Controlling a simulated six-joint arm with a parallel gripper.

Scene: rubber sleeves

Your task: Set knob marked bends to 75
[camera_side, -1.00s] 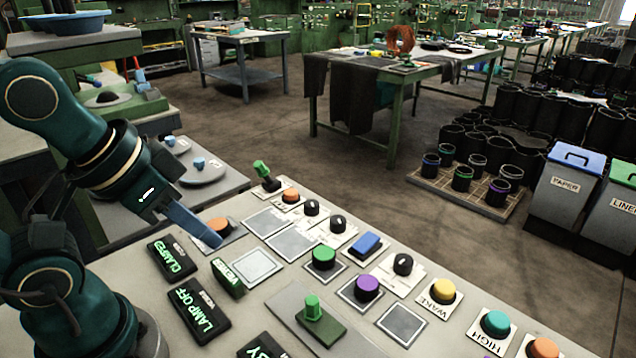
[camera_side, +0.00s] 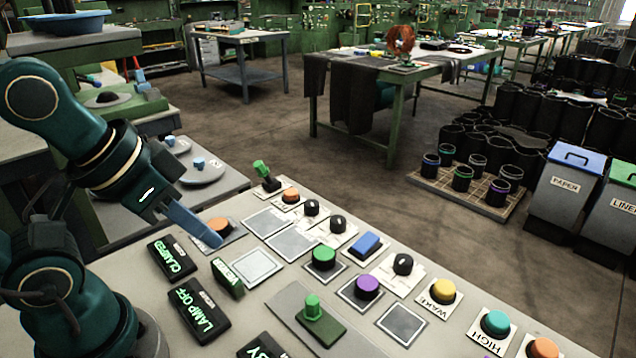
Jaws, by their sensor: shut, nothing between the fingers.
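Three black knobs with white pointer marks stand on the grey control panel (camera_side: 140,268). One knob (camera_side: 312,207) is at the back, a second knob (camera_side: 338,224) is just in front of it, and a third knob (camera_side: 403,264) is further right. Their labels and scales are too small to read, so I cannot tell which is marked bends. My gripper (camera_side: 217,243) is shut and empty. Its blue fingers point down to the right, at the near side of an orange button (camera_side: 220,226), left of all three knobs. I cannot tell whether the fingertips touch the panel.
A green lever (camera_side: 265,172) stands at the panel's back edge, and a green slider handle (camera_side: 313,308) at the front. Green (camera_side: 323,257), purple (camera_side: 367,287) and yellow (camera_side: 443,290) buttons and a blue rocker (camera_side: 366,243) sit around the knobs. Lit displays (camera_side: 199,312) lie near my arm.

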